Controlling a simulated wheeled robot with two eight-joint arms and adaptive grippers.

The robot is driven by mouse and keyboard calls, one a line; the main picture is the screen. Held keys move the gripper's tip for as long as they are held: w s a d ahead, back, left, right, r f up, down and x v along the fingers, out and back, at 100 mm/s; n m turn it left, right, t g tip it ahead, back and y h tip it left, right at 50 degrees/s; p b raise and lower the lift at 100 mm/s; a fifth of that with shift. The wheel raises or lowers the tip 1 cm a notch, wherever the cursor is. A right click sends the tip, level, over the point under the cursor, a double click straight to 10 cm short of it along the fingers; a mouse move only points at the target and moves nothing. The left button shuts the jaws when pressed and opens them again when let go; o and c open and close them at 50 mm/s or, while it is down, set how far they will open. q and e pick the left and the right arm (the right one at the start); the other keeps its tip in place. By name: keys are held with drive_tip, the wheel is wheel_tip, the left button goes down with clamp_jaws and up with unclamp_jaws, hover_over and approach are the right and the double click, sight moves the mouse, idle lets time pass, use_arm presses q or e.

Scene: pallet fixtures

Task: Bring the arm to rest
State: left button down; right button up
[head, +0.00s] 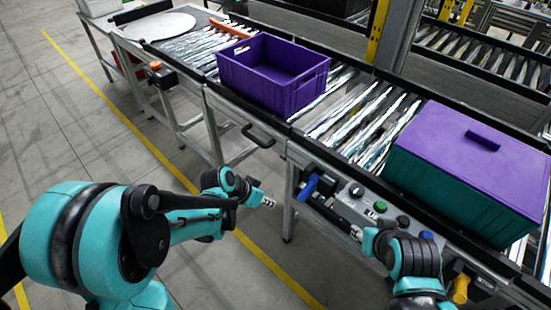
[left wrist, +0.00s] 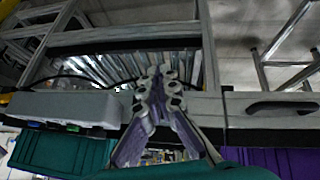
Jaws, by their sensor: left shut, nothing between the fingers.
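My left gripper (head: 268,202) is at the end of the teal left arm, in front of the conveyor and above the floor. In the left wrist view its fingers (left wrist: 160,78) meet at the tips, with nothing between them. It touches no crate. My right arm's teal and black links show at the lower right of the head view, near the control panel; I cannot make out its gripper there.
An open, empty purple crate (head: 254,88) stands on the roller conveyor (head: 352,119). A green crate with a purple lid (head: 446,140) stands to its right. A control panel (head: 362,205) with knobs fronts the conveyor. The floor (head: 75,130) at left is clear.

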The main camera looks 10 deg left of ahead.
use_arm(q)
drive_tip(key=s+a+r+n+t+y, duration=0.3)
drive_tip(key=s+a+r+n+y, duration=0.2)
drive_tip(key=s+a+r, duration=0.4)
drive_tip(key=s+r+n, duration=0.1)
drive_tip(key=s+r, duration=0.2)
drive_tip(key=s, duration=0.1)
